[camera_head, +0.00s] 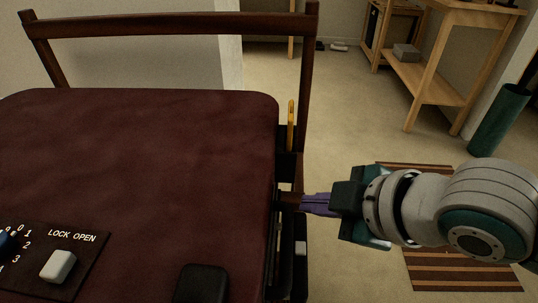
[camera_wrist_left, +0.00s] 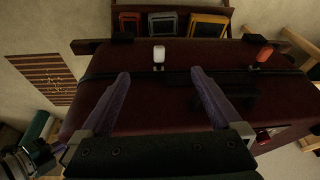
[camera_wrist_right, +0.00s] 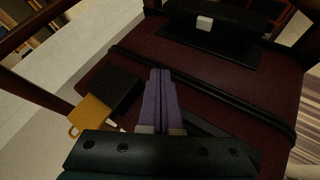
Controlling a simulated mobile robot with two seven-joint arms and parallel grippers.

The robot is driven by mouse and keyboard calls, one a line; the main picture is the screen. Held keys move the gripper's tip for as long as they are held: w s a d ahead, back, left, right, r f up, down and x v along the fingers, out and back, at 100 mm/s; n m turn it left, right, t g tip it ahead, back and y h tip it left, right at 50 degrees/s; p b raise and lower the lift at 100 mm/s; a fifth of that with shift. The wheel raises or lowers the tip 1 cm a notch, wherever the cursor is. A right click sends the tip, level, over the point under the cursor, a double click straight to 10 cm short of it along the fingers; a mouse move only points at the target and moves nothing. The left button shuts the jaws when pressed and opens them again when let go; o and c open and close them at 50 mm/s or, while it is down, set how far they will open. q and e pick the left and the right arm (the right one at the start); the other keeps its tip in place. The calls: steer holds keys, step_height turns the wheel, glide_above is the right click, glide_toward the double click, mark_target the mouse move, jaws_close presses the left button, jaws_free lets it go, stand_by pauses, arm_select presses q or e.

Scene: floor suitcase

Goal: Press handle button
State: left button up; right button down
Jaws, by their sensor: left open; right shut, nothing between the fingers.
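A dark red suitcase (camera_head: 150,150) fills the left of the head view. A panel lettered LOCK OPEN (camera_head: 85,265) sits at its lower left, with a white button (camera_head: 58,266) on it. A white block-like button also shows in the left wrist view (camera_wrist_left: 158,54) and the right wrist view (camera_wrist_right: 204,23). I cannot tell which part is the handle button. My right gripper (camera_head: 304,204) is shut and empty, its purple fingertips at the suitcase's right side; contact is unclear. My left gripper (camera_wrist_left: 159,73) is open and empty above the suitcase; it is outside the head view.
A dark wooden frame (camera_head: 170,27) stands behind the suitcase. A yellow tag (camera_wrist_right: 90,117) hangs by a black block (camera_wrist_right: 110,90). An orange-red piece (camera_wrist_left: 264,53) is at the right. A wooden shelf (camera_head: 436,82) and striped rug (camera_head: 455,272) lie beyond, with open floor between.

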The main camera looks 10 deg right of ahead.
mark_target(306, 253)
step_height(306, 253, down, 8)
steer(key=b, duration=0.8)
steer(key=shift+s+f, duration=0.1)
steer(key=shift+f+b, duration=0.35)
stand_by(1.1)
stand_by(0.4)
steer(key=shift+f, duration=0.4)
